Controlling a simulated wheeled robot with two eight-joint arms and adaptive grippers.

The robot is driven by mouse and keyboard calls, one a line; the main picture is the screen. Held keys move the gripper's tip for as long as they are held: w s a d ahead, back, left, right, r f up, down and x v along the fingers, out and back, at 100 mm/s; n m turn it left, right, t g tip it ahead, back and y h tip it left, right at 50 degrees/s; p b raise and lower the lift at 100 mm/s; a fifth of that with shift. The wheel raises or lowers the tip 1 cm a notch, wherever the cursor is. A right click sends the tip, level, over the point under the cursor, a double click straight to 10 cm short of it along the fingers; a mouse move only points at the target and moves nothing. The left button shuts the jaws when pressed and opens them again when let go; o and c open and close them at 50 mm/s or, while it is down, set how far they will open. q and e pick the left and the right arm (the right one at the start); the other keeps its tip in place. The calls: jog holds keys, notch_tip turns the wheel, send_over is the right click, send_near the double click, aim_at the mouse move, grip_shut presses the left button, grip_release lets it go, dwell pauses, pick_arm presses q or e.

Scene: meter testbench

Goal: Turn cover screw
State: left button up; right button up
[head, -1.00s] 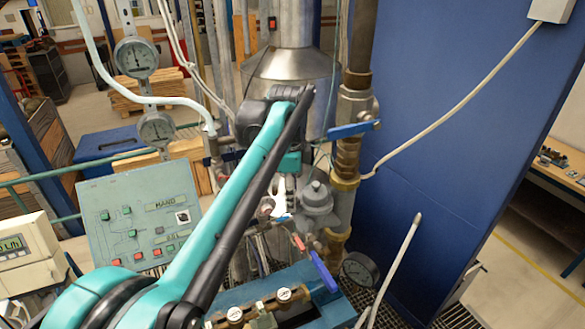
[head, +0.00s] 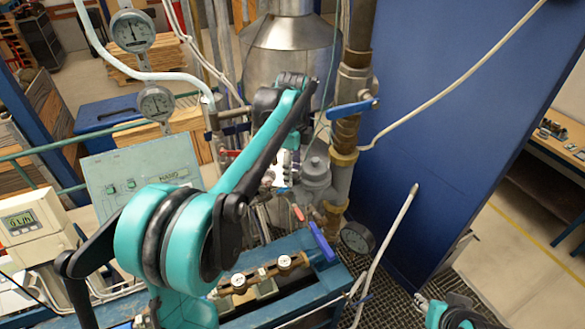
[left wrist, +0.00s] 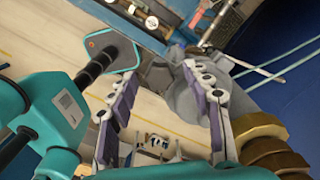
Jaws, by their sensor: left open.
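My left gripper (head: 282,176) reaches in at the middle of the head view, just left of a grey metal housing (head: 317,172) with a round knob on top. In the left wrist view its two purple-and-white fingers (left wrist: 160,72) are spread apart with nothing held between them. A rounded grey body (left wrist: 183,101), apparently the same housing, lies behind and beside the right finger; contact cannot be told. I cannot pick out the cover screw clearly. What seems to be my right gripper (head: 424,303) shows small at the bottom edge; its jaw state is unclear.
A brass-jointed pipe with a blue valve handle (head: 353,108) stands right of the housing, before a blue panel (head: 450,120). A blue bench (head: 325,275) with small gauges lies below. A control box (head: 125,178) and dial gauges (head: 132,31) are left. A pale hose (head: 390,245) rises at right.

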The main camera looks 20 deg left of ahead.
pick_arm(q)
jog(key=shift+s, duration=0.1)
grip_shut()
jog(key=shift+n, duration=0.3)
jog(key=n+b, duration=0.1)
jog(key=n, duration=0.2)
jog(key=shift+f+n+b, duration=0.1)
jog(key=shift+n+b, duration=0.2)
jog(key=shift+n, duration=0.1)
jog(key=n+b, duration=0.1)
jog(key=n, duration=0.3)
jog(key=n+b, duration=0.1)
jog(key=n, duration=0.4)
jog(key=shift+s+d+n, duration=0.1)
jog(key=shift+n, duration=0.3)
jog(key=n, duration=0.4)
jog(key=shift+n, duration=0.3)
